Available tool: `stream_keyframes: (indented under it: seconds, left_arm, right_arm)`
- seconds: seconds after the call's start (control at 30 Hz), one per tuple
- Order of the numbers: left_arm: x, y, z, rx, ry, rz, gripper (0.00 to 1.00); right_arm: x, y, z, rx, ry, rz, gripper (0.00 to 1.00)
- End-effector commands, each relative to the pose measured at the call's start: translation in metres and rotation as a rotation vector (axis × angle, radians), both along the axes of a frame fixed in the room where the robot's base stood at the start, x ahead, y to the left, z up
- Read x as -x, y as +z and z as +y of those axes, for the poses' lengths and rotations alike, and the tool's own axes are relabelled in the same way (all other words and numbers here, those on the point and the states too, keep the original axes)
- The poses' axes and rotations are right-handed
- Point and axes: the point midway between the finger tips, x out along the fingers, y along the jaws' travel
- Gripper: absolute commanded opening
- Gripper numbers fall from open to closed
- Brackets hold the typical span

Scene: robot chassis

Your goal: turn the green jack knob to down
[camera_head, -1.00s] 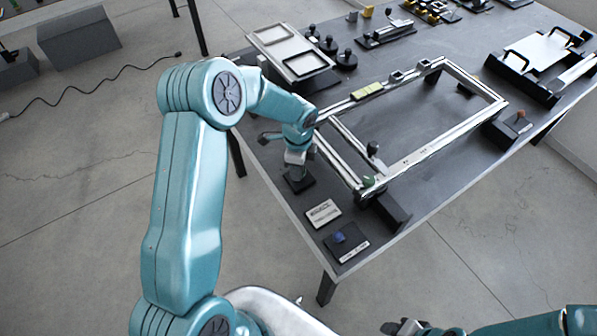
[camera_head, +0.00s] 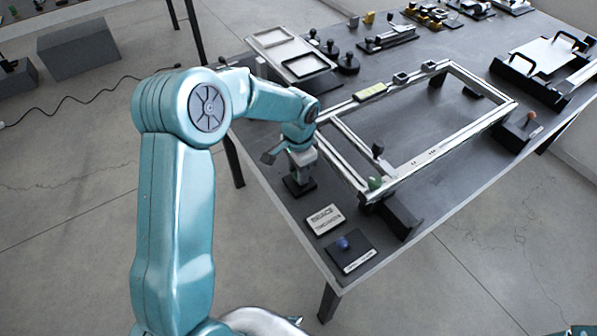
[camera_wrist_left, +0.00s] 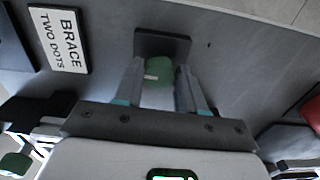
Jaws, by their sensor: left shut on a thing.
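The green jack knob (camera_wrist_left: 160,70) shows in the left wrist view between the two fingers of my left gripper (camera_wrist_left: 160,92). It has a small pale mark on its side and stands at a dark square base plate (camera_wrist_left: 172,43). The fingers are shut on the knob, one on each side. In the head view my left gripper (camera_head: 300,160) points down over the same black base (camera_head: 299,187) near the table's left edge, and the knob is hidden there.
A metal frame (camera_head: 450,152) with another green knob (camera_head: 375,183) lies right of my left gripper. A "BRACE TWO DOTS" label plate (camera_wrist_left: 58,40) and a blue knob (camera_head: 342,243) on a black base are near the front corner. Black-knobbed parts (camera_head: 347,62) stand behind.

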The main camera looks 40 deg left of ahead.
Motion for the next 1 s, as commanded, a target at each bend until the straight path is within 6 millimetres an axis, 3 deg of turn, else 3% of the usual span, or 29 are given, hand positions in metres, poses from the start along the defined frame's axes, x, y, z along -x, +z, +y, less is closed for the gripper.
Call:
stream_keyframes:
  seconds: [0.67, 0.7, 0.73, 1.0]
  left_arm:
    - [0.0028, -0.0026, -0.0009, 0.002, 0.055, 0.011, 0.09]
    - [0.0027, -0.0026, -0.0008, 0.002, 0.055, 0.011, 0.52]
    - [0.0025, -0.0025, -0.0008, 0.002, 0.054, 0.010, 0.62]
    - [0.0012, -0.0009, -0.0005, 0.000, 0.053, 0.004, 0.65]
  right_arm:
    - [0.0000, -0.0046, 0.0000, 0.000, 0.000, 0.000, 0.43]
    - [0.0000, -0.0046, 0.0000, 0.000, 0.000, 0.000, 0.43]
    - [0.0000, -0.0046, 0.0000, 0.000, 0.000, 0.000, 0.43]
    - [0.0000, -0.0044, 0.0000, 0.000, 0.000, 0.000, 0.43]
